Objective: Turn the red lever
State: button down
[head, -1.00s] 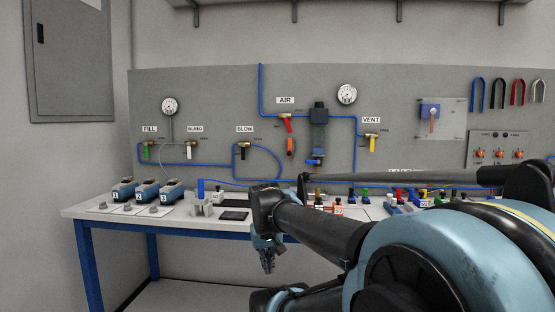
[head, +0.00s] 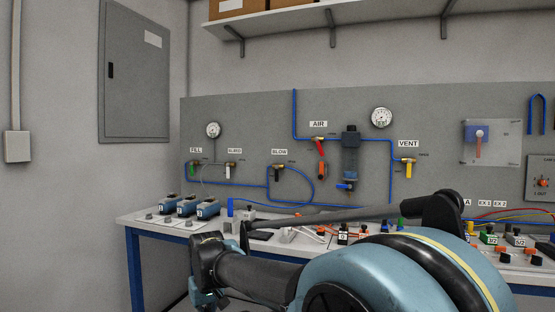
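The red lever (head: 321,147) is on the brass valve under the AIR label on the grey wall panel (head: 240,115). It points down and slightly to the right, with an orange piece hanging below it. My gripper (head: 207,303) is at the bottom edge of the view, low in front of the bench and well below and left of the lever. It is small and partly cut off, so I cannot tell whether its fingers are open. It is far from the lever and not touching it.
A bench (head: 150,220) with several blue devices and small valves stands before the panel. White (head: 228,172), black (head: 275,174) and yellow (head: 408,170) levers flank the red one. A shelf (head: 300,20) overhangs the panel. My arm covers the lower right.

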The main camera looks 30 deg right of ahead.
aim_at(317, 139)
jog(key=u, duration=0.35)
jog(key=k, duration=1.4)
jog(key=z, duration=0.3)
jog(key=i, duration=1)
jog(key=z, duration=0.05)
